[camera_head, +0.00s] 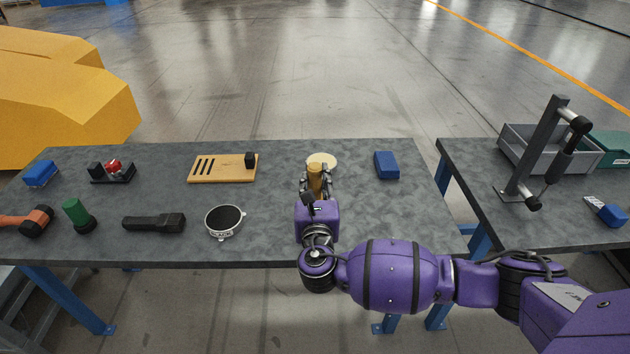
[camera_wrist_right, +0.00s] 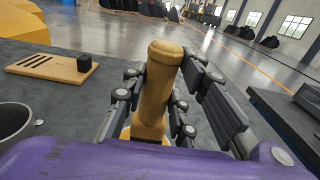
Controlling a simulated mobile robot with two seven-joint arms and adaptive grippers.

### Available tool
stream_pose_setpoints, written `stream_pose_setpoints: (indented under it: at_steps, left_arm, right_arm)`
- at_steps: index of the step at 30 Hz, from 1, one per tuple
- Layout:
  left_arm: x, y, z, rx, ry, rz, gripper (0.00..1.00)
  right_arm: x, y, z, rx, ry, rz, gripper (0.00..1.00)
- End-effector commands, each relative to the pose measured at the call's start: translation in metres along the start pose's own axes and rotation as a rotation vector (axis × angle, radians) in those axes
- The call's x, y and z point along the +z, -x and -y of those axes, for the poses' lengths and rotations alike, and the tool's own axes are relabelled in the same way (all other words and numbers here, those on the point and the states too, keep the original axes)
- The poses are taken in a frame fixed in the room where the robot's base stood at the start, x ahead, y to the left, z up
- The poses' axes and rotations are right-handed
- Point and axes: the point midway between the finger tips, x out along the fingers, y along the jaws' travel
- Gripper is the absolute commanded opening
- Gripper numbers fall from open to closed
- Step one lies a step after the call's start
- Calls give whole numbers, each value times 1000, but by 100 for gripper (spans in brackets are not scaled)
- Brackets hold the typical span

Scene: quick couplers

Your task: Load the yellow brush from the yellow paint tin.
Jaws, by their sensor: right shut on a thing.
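My right gripper (camera_head: 316,184) has its fingers around an upright ochre-yellow handle (camera_head: 315,179) near the far edge of the table. In the right wrist view the handle (camera_wrist_right: 157,92) has a rounded top and stands between the closed fingers. Its lower end and any bristles are hidden. A pale cream round surface (camera_head: 321,159) shows just behind the handle; I cannot tell whether the two touch. I cannot make out a yellow paint tin for certain. My left gripper is not in view.
A round black-filled dish (camera_head: 225,220) with lettering sits left of my gripper. A slotted wooden board (camera_head: 215,170) with a black block lies behind it. A blue block (camera_head: 387,165) is to the right. Several tools lie farther left. A second table (camera_head: 490,215) stands across a gap.

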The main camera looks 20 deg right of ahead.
Motion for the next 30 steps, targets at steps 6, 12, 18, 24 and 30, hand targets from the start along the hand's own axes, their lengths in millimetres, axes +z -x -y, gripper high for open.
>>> stream_pose_setpoints:
  at_steps: [6, 12, 18, 24, 30]
  left_arm:
    - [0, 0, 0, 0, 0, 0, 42]
    - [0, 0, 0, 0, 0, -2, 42]
    - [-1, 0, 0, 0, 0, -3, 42]
    - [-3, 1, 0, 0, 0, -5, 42]
    - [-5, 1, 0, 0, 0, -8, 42]
  right_arm:
    - [-4, 0, 0, 0, 0, 0, 0]
    - [-4, 0, 0, 0, 0, 0, 0]
    - [-5, 0, 0, 0, 0, -1, 0]
    - [-6, 0, 0, 0, 0, -2, 0]
    - [-6, 0, 0, 0, 0, -3, 0]
